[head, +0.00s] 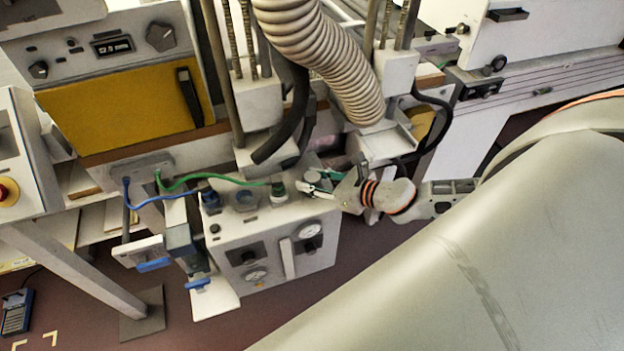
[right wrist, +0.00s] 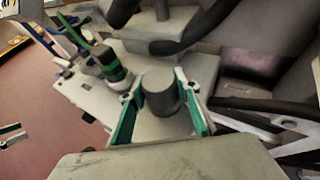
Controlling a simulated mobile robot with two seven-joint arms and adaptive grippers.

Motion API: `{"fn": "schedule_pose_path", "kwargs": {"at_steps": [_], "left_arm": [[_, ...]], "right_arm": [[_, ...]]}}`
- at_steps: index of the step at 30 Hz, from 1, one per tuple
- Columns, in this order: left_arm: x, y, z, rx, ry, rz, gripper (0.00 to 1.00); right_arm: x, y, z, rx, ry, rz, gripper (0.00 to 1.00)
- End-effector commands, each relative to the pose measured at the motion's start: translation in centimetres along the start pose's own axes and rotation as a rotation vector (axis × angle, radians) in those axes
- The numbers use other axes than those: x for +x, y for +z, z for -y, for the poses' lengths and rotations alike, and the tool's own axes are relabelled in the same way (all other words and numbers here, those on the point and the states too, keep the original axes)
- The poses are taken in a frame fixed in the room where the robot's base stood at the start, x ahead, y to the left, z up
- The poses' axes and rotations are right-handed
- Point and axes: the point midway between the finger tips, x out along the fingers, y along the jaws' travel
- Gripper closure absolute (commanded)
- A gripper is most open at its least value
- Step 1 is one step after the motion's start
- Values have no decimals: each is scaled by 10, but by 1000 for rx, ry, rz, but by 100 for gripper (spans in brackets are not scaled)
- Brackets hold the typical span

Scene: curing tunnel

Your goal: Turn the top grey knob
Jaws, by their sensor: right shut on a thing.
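The grey knob (right wrist: 160,92) is a dark upright cylinder on the top of a light box (head: 255,225). In the right wrist view it stands between the two green-lined fingers of my right gripper (right wrist: 158,108). The right gripper is shut on it, one finger on each side. In the head view my right gripper (head: 318,186) reaches in from the right to the box's top right corner, and the knob is mostly hidden there by the fingers.
A green hose connector (head: 277,188) stands close to the knob, with a dark blue fitting (head: 209,198) farther left. The box front carries gauges (head: 310,230). A ribbed duct (head: 325,50) and dark hoses hang just behind. A yellow panel (head: 125,105) is at upper left.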

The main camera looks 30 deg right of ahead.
Motion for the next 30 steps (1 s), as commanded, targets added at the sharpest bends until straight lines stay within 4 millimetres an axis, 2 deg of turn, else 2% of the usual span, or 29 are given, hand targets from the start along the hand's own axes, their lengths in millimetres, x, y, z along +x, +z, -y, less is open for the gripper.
{"fn": "schedule_pose_path", "kwargs": {"at_steps": [8,30], "left_arm": [[0,-1,-2,-5,1,-1,64],[0,-2,-3,-9,2,-2,64]], "right_arm": [[0,0,-3,80,-180,1,90],[1,-1,-3,355,-830,-3,90]]}}
